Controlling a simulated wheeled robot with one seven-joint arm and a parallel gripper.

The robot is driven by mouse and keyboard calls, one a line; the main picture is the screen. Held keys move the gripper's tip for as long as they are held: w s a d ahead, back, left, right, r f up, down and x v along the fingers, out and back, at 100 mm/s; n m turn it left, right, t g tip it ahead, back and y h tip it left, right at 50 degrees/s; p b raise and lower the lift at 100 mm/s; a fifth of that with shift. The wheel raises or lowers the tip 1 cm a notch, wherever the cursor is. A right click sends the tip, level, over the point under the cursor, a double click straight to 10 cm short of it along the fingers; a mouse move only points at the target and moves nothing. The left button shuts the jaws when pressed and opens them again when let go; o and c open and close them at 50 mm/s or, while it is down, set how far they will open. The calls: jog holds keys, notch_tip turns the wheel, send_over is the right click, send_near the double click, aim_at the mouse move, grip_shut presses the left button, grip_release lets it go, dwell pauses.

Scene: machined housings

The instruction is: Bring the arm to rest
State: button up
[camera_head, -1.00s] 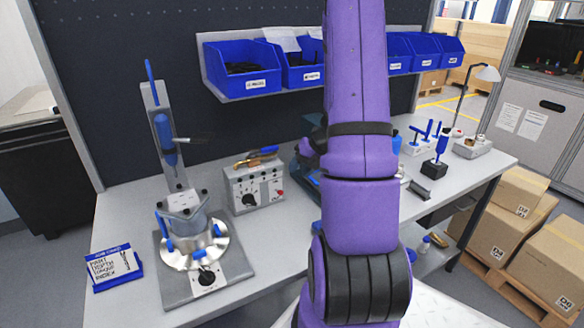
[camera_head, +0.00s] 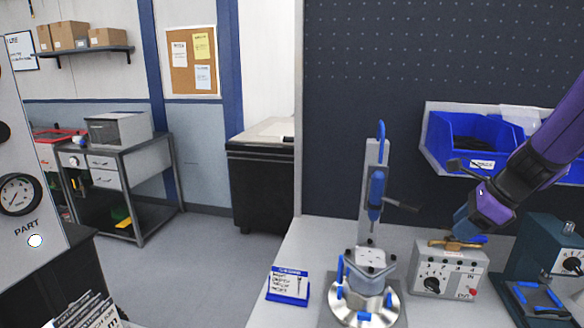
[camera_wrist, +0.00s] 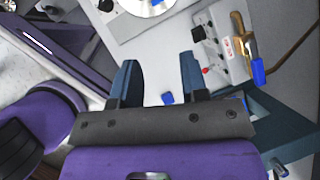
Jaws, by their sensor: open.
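My purple arm (camera_head: 540,150) reaches in from the right edge of the head view. My gripper (camera_head: 463,224) points down and left, in front of or above the grey control box (camera_head: 448,270); the height between them is hard to judge. In the wrist view the two dark fingers of my gripper (camera_wrist: 159,72) are spread apart with nothing between them. The grey control box (camera_wrist: 222,42) shows to the right of the fingers, with a brass and blue clamp (camera_wrist: 246,50) on it.
A fixture with a round metal housing (camera_head: 365,300) and an upright blue-handled lever stands left of the box. A blue-framed sign (camera_head: 288,285) sits further left. A blue bin (camera_head: 470,140) hangs behind, and a dark teal device (camera_head: 545,265) stands at right. Bench between sign and fixture is clear.

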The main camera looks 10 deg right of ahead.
jog(key=s+a+r+n+h, duration=0.2)
jog(key=s+a+r+n, duration=0.4)
jog(key=n, duration=0.7)
jog(key=s+a+r+n+h, duration=0.2)
jog(key=s+a+r+n, duration=0.4)
jog(key=n, duration=0.6)
jog(key=s+a, duration=0.2)
jog(key=s, duration=0.1)
jog(key=shift+s+r+n+t, duration=0.2)
jog(key=shift+s+n+t, duration=0.1)
jog(key=shift+n, duration=0.1)
jog(key=shift+o, duration=0.4)
jog(key=shift+a, duration=0.1)
